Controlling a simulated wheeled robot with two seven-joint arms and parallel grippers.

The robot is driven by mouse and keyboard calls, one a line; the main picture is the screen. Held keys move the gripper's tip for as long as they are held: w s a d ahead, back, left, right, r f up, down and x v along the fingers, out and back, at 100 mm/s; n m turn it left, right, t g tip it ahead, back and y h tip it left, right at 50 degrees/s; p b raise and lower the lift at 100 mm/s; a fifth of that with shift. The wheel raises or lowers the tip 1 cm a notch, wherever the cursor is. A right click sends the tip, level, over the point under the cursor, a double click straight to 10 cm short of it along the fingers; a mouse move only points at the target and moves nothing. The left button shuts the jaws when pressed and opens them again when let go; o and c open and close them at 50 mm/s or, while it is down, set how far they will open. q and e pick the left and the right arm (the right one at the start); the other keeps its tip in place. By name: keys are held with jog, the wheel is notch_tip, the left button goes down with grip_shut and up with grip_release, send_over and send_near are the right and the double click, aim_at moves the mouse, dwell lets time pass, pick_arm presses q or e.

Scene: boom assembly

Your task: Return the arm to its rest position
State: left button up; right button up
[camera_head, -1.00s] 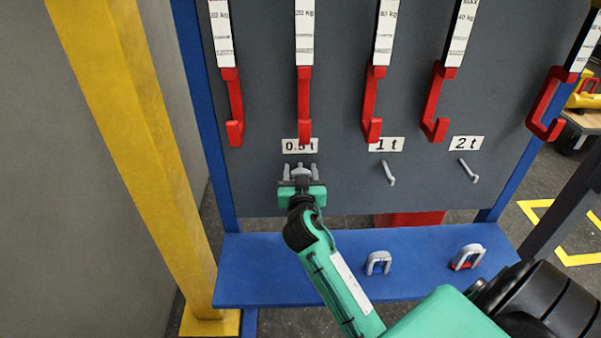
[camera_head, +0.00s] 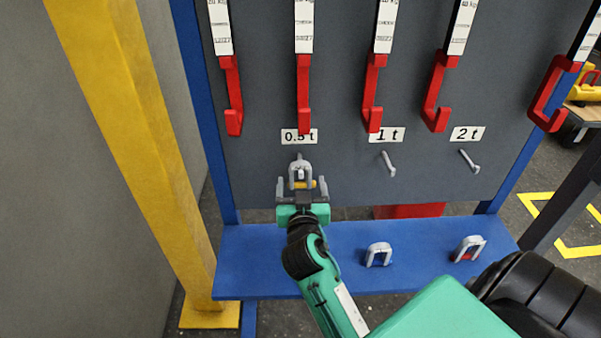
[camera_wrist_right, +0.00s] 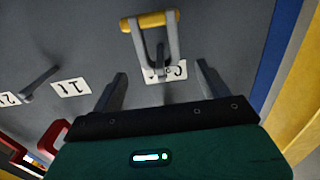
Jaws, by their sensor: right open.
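A grey shackle with a yellow pin (camera_head: 300,170) hangs on the peg under the 0.5 t label (camera_head: 299,137). My right gripper (camera_head: 302,185) is open and empty, its two fingers apart on either side of the shackle's lower end. In the right wrist view the shackle (camera_wrist_right: 172,40) lies beyond the fingertips, and the open fingers (camera_wrist_right: 162,70) do not appear to touch it. My left gripper is not in view.
Empty pegs stick out under the 1 t label (camera_head: 387,164) and the 2 t label (camera_head: 469,160). Two more shackles stand on the blue shelf (camera_head: 250,270), one grey (camera_head: 378,254), one with a red pin (camera_head: 468,249). Red hooks (camera_head: 374,95) hang above. A yellow post (camera_head: 130,150) stands left.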

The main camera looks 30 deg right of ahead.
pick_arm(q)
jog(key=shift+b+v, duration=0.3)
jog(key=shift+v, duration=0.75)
pick_arm(e)
jog(key=shift+v, duration=2.85)
